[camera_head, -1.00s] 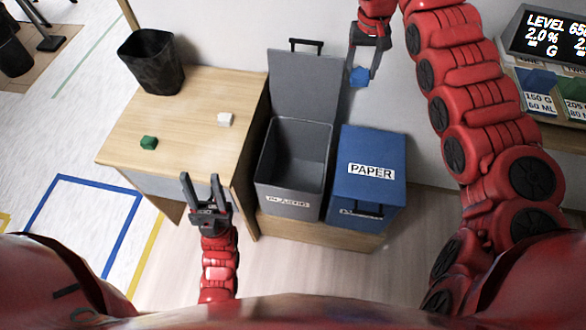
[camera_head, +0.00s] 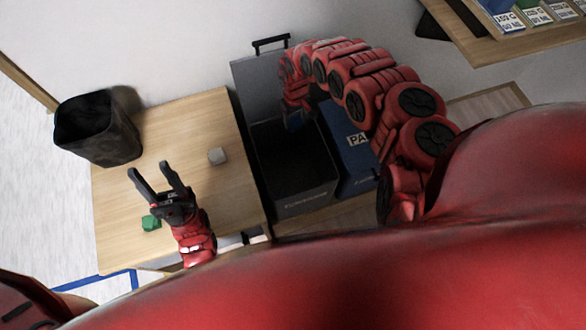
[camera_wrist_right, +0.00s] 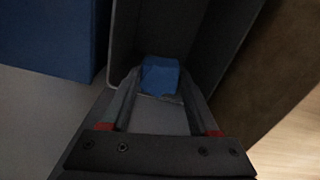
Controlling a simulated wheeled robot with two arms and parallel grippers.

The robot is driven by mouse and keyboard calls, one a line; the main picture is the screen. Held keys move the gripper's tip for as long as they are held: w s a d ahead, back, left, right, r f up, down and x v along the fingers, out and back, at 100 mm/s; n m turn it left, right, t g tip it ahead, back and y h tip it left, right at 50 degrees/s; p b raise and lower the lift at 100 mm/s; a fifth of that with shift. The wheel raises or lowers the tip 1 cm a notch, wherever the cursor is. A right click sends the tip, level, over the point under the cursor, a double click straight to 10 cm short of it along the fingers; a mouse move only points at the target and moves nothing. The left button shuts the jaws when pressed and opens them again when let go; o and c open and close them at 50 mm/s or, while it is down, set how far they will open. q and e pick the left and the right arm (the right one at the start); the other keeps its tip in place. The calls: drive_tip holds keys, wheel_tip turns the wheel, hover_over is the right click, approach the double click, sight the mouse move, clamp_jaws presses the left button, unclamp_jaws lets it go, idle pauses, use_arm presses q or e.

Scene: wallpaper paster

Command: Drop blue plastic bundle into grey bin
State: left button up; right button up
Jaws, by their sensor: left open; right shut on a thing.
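The blue plastic bundle (camera_wrist_right: 160,76) is between the fingertips of my right gripper (camera_wrist_right: 158,88) in the right wrist view, and the gripper is shut on it. In the head view the bundle (camera_head: 294,120) is a small blue patch, mostly hidden by my right arm. It is at the back edge of the open grey bin (camera_head: 313,198), over or just inside the opening; I cannot tell its height. The bin's lid (camera_head: 256,88) stands raised at the back. My left gripper (camera_head: 154,169) is open and empty above the wooden table, near a green bundle.
The blue paper bin (camera_head: 350,165) stands right of the grey bin, partly behind my right arm. A shelf with labelled boxes is at the top right.

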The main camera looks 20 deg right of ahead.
drive_tip(key=s+f+b, duration=0.3)
drive_tip(key=f+b, duration=0.1)
drive_tip(key=f, duration=0.6)
drive_tip(key=shift+s+a+f+n+b, duration=0.15)
drive_tip(key=shift+s+a+n+b, duration=0.15)
drive_tip(key=shift+s+n+b, duration=0.1)
drive_tip(key=o, duration=1.4)
wheel_tip(320, 180, up, 18)
drive_tip(key=p, duration=0.4)
drive_tip(key=shift+f, duration=0.25)
